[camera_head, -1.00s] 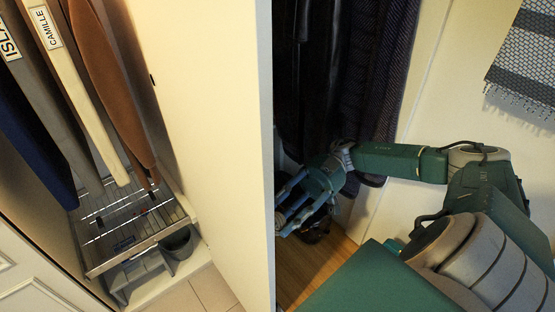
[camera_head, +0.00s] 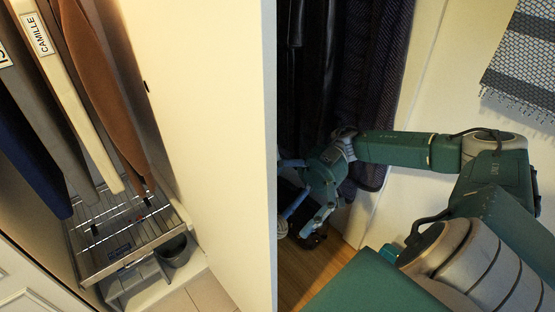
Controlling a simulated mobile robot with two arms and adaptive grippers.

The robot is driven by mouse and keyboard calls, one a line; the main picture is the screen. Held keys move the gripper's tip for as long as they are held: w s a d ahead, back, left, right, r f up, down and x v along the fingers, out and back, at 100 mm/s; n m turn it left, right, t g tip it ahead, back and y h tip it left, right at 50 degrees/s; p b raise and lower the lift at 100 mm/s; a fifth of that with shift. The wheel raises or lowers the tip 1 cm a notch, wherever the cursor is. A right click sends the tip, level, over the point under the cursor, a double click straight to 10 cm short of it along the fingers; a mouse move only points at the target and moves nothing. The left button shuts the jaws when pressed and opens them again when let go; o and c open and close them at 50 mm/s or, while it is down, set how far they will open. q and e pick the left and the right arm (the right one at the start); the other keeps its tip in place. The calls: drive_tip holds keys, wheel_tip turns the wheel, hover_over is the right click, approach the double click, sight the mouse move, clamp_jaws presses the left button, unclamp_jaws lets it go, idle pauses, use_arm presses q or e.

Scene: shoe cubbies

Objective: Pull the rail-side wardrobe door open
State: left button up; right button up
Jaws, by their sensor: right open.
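A tall cream panel (camera_head: 205,110), which looks like the wardrobe door, stands upright in the middle with its grey edge (camera_head: 270,130) toward me. Dark clothes (camera_head: 345,85) hang in the space to its right. My right gripper (camera_head: 302,218) is just right of the edge, low in front of the clothes. Its fingers are spread and empty. Its leftmost finger runs up to the edge line and is partly hidden there; I cannot tell whether it touches the panel. No handle shows. My left gripper is not in view.
A patterned cloth (camera_head: 520,60) hangs on the right wall. Wooden floor (camera_head: 300,275) shows below my gripper.

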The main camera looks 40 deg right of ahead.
sight(276, 193)
drive_tip(key=shift+o, duration=0.8)
drive_tip(key=r, duration=0.2)
drive_tip(key=w+r, duration=0.1)
drive_tip(key=r, duration=0.2)
drive_tip(key=shift+d, duration=0.1)
drive_tip(key=shift+r, duration=0.3)
drive_tip(key=c, duration=0.6)
drive_tip(key=shift+s+a+r, duration=0.25)
drive_tip(key=shift+s+a, duration=0.25)
drive_tip(key=shift+s, duration=0.05)
drive_tip(key=shift+w+d+f, duration=0.2)
drive_tip(key=shift+w+f, duration=0.05)
drive_tip(key=shift+f, duration=0.05)
